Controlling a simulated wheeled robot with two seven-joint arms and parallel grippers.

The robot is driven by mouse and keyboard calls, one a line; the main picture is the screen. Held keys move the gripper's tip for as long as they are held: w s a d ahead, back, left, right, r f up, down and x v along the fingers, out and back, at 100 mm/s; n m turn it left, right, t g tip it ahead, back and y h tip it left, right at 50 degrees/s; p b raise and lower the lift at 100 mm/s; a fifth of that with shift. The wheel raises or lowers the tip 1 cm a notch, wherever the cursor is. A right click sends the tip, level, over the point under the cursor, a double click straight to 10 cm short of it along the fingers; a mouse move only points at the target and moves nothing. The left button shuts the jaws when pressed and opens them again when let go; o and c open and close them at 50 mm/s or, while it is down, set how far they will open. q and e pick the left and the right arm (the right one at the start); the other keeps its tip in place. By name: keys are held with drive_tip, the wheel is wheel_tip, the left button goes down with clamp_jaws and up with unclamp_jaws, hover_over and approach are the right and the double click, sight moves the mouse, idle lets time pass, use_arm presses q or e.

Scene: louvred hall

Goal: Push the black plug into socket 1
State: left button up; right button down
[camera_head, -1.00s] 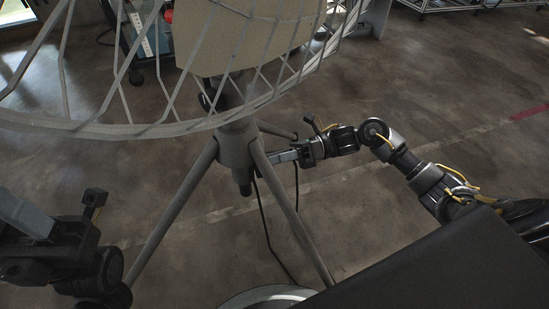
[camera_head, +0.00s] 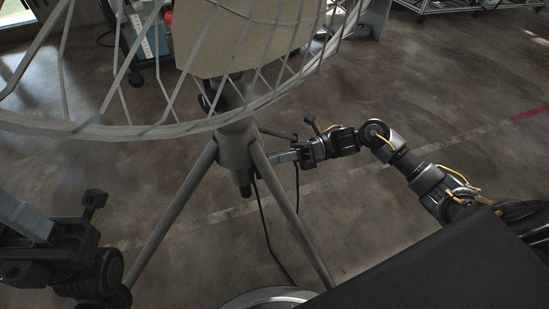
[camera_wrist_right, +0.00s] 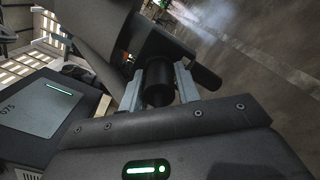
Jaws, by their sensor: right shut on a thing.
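The black plug (camera_wrist_right: 158,82) shows in the right wrist view as a dark round body between the two grey fingers of my right gripper (camera_wrist_right: 159,88). The gripper is shut on it. In the head view my right gripper (camera_head: 274,158) reaches in from the right, its fingertips beside the grey tripod hub (camera_head: 234,150) and close to a tripod leg. The plug is too small to make out there. Socket 1 cannot be picked out in either view, and whether the plug touches it cannot be told. My left gripper (camera_head: 24,214) is at the left edge, far from the hub; its fingertips are partly cut off.
A large wire-ribbed dish (camera_head: 140,131) stands over the tripod. Tripod legs (camera_head: 176,203) spread across the concrete floor. A dark cable (camera_head: 264,225) hangs to the floor. A shelf rack (camera_head: 450,5) stands far back at right. Floor at right is clear.

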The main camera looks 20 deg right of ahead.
drive_tip(key=d+b, duration=0.3)
drive_tip(key=d, duration=0.3)
drive_tip(key=shift+s+d+b, duration=0.15)
drive_tip(key=shift+s+b, duration=0.1)
drive_tip(key=shift+b, duration=0.15)
